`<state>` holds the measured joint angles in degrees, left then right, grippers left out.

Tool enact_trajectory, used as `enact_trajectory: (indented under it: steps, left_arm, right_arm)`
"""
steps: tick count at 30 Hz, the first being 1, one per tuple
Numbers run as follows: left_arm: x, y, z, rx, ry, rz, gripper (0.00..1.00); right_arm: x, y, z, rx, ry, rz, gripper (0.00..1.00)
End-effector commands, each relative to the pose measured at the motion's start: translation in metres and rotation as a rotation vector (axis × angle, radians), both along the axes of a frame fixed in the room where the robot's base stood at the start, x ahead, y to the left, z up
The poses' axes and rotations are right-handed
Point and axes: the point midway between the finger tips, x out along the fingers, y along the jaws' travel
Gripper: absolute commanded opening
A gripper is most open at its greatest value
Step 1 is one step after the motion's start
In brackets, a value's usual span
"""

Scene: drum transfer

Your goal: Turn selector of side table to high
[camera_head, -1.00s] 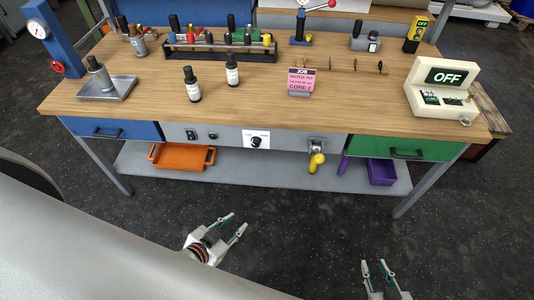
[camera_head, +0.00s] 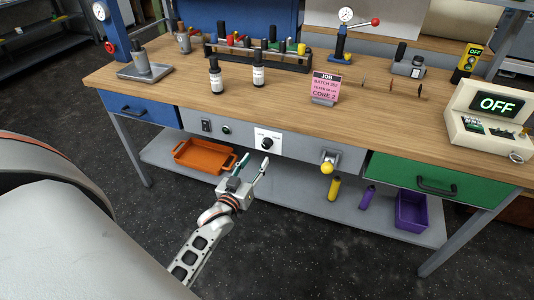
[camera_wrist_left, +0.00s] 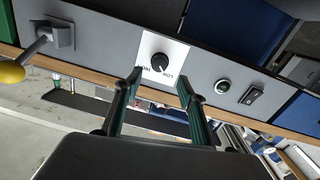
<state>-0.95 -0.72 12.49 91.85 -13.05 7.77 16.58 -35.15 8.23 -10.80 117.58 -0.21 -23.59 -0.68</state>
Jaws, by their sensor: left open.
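The selector is a black round knob (camera_head: 267,143) on a white plate in the grey front panel of the side table (camera_head: 200,85). It also shows in the left wrist view, where the knob (camera_wrist_left: 160,62) sits just beyond the fingertips, with small labels on either side of it. Which label the knob points to is too small to tell surely. My left gripper (camera_head: 255,163) is open and empty, just below and in front of the knob. In the left wrist view its fingers (camera_wrist_left: 158,80) stand apart on either side of the plate's near edge. My right gripper is out of view.
A yellow-knobbed lever (camera_head: 327,166) sticks out right of the selector. A rocker switch (camera_head: 206,125) and a green button (camera_head: 227,129) are to its left. The lower shelf holds an orange tray (camera_head: 203,157) and a purple bin (camera_head: 411,211). A box (camera_head: 490,118) reads OFF.

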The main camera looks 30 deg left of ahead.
Motion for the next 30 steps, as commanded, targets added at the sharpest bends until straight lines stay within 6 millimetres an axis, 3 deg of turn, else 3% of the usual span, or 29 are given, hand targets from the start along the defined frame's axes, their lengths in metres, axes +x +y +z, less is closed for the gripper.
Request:
enact_trajectory:
  steps: [16, 29, 30]
  left_arm:
    - [0.069, 0.015, 0.001, -0.001, -0.008, 0.003, 0.40]
    - [0.078, 0.017, 0.002, -0.002, -0.007, 0.003, 0.40]
    - [0.078, 0.017, 0.002, -0.002, -0.007, 0.003, 0.30]
  right_arm:
    - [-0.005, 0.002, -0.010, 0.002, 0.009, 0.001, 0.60]
    - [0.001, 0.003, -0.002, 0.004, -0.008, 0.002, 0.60]
    - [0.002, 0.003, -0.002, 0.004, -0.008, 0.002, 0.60]
